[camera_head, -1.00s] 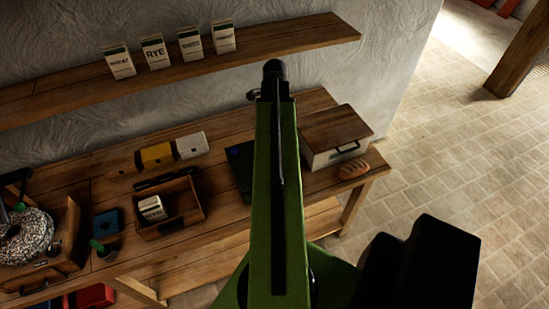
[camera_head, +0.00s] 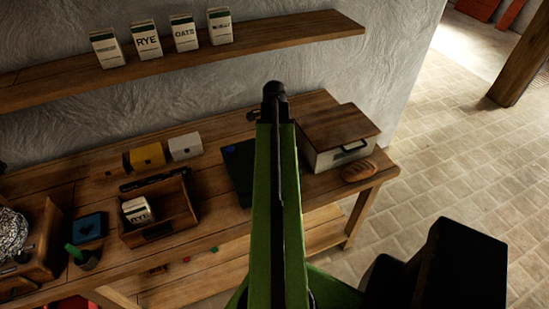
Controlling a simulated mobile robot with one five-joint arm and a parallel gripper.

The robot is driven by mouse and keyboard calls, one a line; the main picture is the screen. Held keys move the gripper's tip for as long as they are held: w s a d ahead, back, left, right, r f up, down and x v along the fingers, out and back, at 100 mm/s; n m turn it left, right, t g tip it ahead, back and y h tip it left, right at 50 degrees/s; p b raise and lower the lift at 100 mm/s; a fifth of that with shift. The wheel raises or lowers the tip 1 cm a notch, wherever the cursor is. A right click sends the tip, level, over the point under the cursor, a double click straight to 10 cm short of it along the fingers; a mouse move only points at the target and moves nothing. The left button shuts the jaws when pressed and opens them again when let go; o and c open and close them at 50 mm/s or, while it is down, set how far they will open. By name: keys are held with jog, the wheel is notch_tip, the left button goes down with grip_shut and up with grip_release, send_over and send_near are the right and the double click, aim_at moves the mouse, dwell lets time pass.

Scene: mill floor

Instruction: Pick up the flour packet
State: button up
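Several white packets with dark green tops stand upright in a row on the wall shelf. From left to right they are one with unreadable print (camera_head: 107,50), one marked RYE (camera_head: 146,41), one marked OATS (camera_head: 185,34) and another unreadable one (camera_head: 220,27). One more white packet, its lettering hard to read (camera_head: 137,211), sits in an open wooden box on the bench. I cannot tell which is the flour packet. My green arm rises through the middle of the view to a black end. My gripper's fingers cannot be made out, and no packet is seen held.
The wooden box (camera_head: 179,203), yellow block (camera_head: 147,156), white block (camera_head: 185,147), blue item (camera_head: 90,225) and dark flat pad (camera_head: 238,165) are on the bench. A lidded box (camera_head: 338,133) and a loaf (camera_head: 359,170) are at its right end. Tiled floor is open at right.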

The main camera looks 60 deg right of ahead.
grip_shut()
dwell(0.5)
jog(key=shift+r, duration=0.1)
